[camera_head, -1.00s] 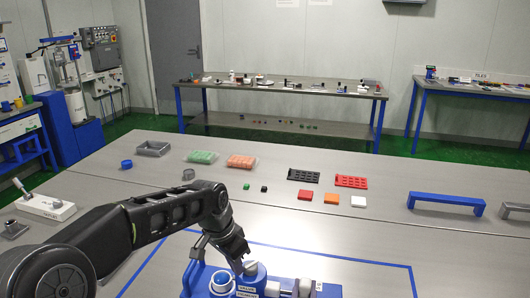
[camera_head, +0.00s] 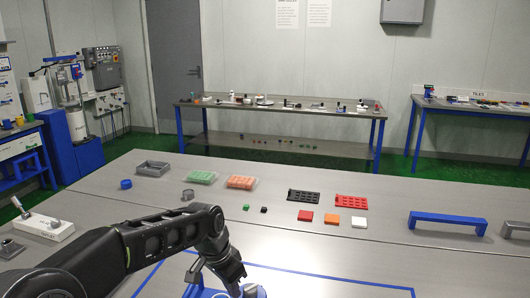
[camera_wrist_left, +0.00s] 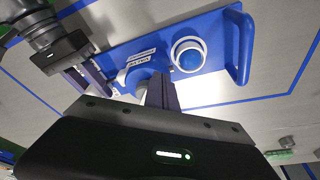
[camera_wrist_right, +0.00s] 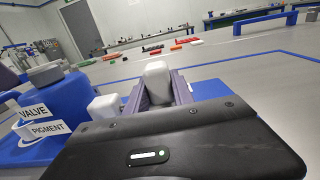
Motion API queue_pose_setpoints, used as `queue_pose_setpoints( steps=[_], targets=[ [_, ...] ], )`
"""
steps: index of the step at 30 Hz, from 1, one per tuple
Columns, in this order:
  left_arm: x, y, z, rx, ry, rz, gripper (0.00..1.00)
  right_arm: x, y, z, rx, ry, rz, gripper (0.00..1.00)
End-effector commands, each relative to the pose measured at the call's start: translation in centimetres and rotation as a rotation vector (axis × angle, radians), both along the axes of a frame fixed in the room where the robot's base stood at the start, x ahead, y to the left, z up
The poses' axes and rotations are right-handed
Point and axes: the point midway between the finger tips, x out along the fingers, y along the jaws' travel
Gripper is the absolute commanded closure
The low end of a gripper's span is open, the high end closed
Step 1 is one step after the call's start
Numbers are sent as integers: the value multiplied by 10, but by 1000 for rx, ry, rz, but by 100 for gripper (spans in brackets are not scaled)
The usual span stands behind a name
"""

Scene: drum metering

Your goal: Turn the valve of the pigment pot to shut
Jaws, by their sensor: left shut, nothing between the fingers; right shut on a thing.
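The pigment pot's blue valve body (camera_wrist_right: 62,98) carries "VALVE" and "PIGMENT" labels and a grey knob (camera_wrist_right: 46,73) in the right wrist view. In the left wrist view, the blue base (camera_wrist_left: 215,35) holds a white-rimmed round cup (camera_wrist_left: 188,54) beside the labelled body. My left gripper (camera_head: 238,288) is shut and empty, close to the valve; its fingers (camera_wrist_left: 160,92) partly hide the valve body. Contact with the knob cannot be told. My right gripper (camera_wrist_right: 160,90) is shut on a light grey block (camera_wrist_right: 157,82), beside another pale block (camera_wrist_right: 103,108).
On the table stand a grey tray (camera_head: 153,169), green (camera_head: 201,177) and orange (camera_head: 242,182) boxes, black (camera_head: 303,197) and red (camera_head: 351,201) racks, and a blue bridge (camera_head: 447,217). A blue line outlines the work area. The head view cuts off most of the fixture.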

Motion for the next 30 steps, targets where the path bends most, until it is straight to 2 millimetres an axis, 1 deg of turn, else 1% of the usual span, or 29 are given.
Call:
queue_pose_setpoints(
  steps=[5, 12, 15, 18, 26, 28, 30],
  targets=[
    [1, 0, 14, -1, -4, 0, 100, 0, 0, 0, 0, 0, 1, 100],
    [0, 0, 44, -1, -2, 0, 100, 0, 0, 0, 0, 0, 1, 100],
    [0, 0, 54, -1, -2, 0, 100, 0, 0, 0, 0, 0, 1, 100],
    [0, 0, 59, -1, -1, 0, 100, 0, 0, 0, 0, 0, 1, 100],
    [0, 0, 60, 0, 0, 0, 100, 0, 0, 0, 0, 0, 1, 100],
    [-2, -3, 61, 0, -1, -2, 100, 0, 0, 0, 0, 0, 1, 100],
    [-6, -10, 64, 0, -2, -5, 100, 0, 0, 0, 0, 0, 1, 100]
  ],
)
